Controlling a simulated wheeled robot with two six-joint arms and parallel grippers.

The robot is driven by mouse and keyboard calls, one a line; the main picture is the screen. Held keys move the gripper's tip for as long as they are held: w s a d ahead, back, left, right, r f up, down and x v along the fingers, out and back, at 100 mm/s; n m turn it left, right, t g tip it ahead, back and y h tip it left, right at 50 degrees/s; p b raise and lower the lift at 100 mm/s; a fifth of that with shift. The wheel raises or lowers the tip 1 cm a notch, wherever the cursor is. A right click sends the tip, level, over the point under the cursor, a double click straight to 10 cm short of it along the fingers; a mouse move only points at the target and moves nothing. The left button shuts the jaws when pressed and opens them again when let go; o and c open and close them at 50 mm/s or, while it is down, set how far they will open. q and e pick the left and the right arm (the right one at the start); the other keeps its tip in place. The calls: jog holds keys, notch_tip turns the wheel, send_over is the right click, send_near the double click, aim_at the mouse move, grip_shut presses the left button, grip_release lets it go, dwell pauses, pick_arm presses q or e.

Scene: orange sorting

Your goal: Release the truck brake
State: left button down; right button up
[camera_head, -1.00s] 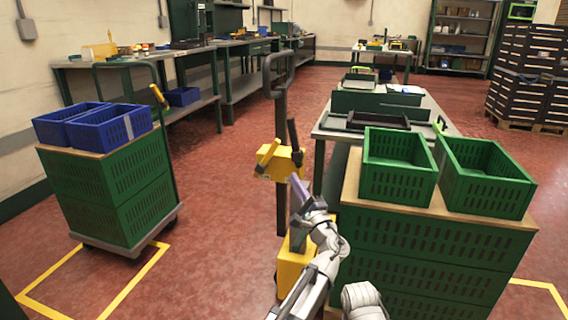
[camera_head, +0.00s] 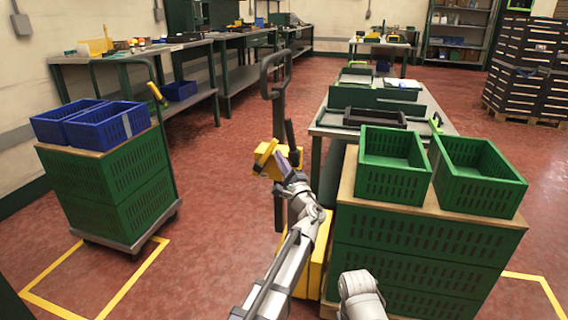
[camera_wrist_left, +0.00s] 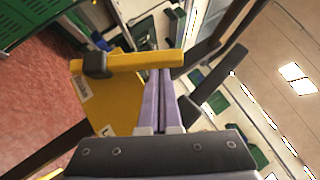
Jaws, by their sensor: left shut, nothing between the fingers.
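The truck is a dark post (camera_head: 278,90) with a hoop handle on top and a yellow box (camera_head: 297,155) partway up. A yellow lever (camera_head: 264,152) sticks out at the box's left, and a dark lever (camera_head: 290,135) rises beside it. My left gripper (camera_head: 276,166) is shut and empty, right at the yellow lever. In the left wrist view its purple fingers (camera_wrist_left: 160,75) are together, with tips at the yellow lever (camera_wrist_left: 145,61) near its free end; I cannot tell whether they touch. The lever's dark pivot (camera_wrist_left: 97,65) sits on the yellow box (camera_wrist_left: 110,98). My right gripper is out of view.
Right of the post stands a green crate stack (camera_head: 410,245) with two green bins (camera_head: 397,185) on top. A grey table (camera_head: 335,131) lies behind it. A cart (camera_head: 120,200) with two blue bins stands left. Red floor (camera_head: 215,190) is clear between.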

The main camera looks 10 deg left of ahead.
aim_at(270, 145)
pick_arm(q)
jog(key=shift+w+a, duration=0.1)
dwell(0.3)
jog(key=a+r+n+g+p, duration=0.1)
jog(key=r+n+p, duration=0.1)
jog(key=p, duration=0.3)
jog(key=a+r+n+g+h+p, duration=0.1)
jog(key=a+r+n+g+p, duration=0.1)
jog(key=p, duration=0.2)
jog(key=shift+p, duration=0.4)
jog(key=a+n+g+h+p, duration=0.3)
jog(key=a+p, duration=0.3)
jog(key=p, duration=0.2)
jog(key=shift+w+n+h+p, duration=0.15)
jog(key=shift+n+h+p, duration=0.15)
jog(key=shift+n, duration=0.4)
jog(key=shift+a+r, duration=0.1)
jog(key=shift+a, duration=0.05)
